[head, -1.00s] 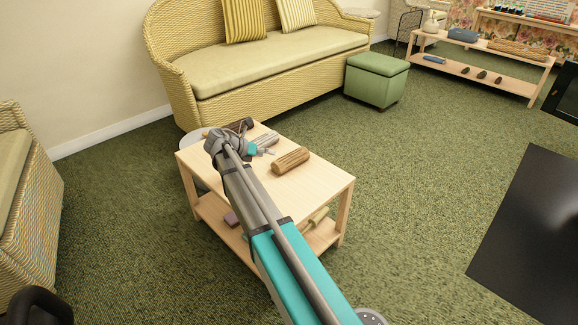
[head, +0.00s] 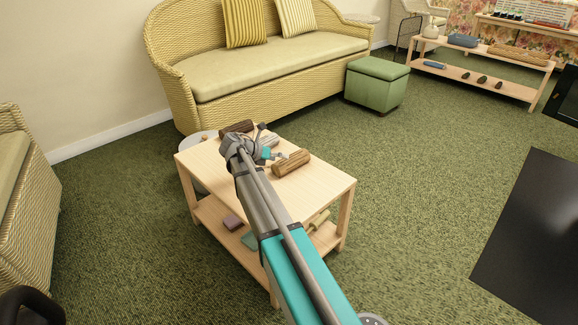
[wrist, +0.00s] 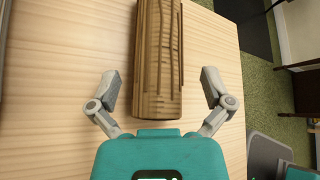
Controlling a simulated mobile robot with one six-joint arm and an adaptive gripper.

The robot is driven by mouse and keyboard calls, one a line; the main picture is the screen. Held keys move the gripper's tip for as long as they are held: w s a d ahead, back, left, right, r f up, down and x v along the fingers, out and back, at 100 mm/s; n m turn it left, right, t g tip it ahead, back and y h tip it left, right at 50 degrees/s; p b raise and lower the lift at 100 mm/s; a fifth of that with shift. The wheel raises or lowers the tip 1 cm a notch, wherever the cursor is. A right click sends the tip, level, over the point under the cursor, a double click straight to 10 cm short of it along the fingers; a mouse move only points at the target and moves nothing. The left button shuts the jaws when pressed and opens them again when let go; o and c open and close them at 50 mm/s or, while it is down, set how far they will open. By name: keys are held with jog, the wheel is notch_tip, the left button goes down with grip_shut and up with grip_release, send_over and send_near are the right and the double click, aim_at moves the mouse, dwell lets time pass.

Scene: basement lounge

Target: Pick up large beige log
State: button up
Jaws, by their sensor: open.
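The large beige log (head: 292,163) lies on the light wood table (head: 320,190), towards its right side. In the wrist view the log (wrist: 158,60) lies lengthwise, with its near end between the spread fingers of my gripper (wrist: 162,90). The gripper is open and empty, with a gap on each side of the log. In the head view my gripper (head: 272,155) is just left of the log; part of it is hidden by my arm. A grey log (head: 268,140) and a dark brown log (head: 237,127) lie farther back on the table.
A lower shelf (head: 212,212) under the tabletop holds small items. A wicker sofa (head: 270,75) stands behind the table and a green ottoman (head: 377,85) stands to the back right.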

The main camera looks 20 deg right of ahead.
aim_at(294, 155)
jog(key=shift+b+x, duration=0.65)
jog(key=shift+x, duration=1.05)
jog(key=shift+w, duration=0.1)
jog(key=c, duration=1.2)
jog(key=shift+r, duration=0.2)
jog(key=shift+c, duration=0.2)
notch_tip(294, 155, up, 2)
jog(key=p, duration=0.2)
jog(key=shift+p, duration=0.3)
jog(key=s+d+r+p, duration=0.9)
jog(key=s+r+p, duration=0.1)
jog(key=shift+s+d+r, duration=0.2)
jog(key=shift+s+r, duration=0.05)
jog(key=shift+r, duration=0.1)
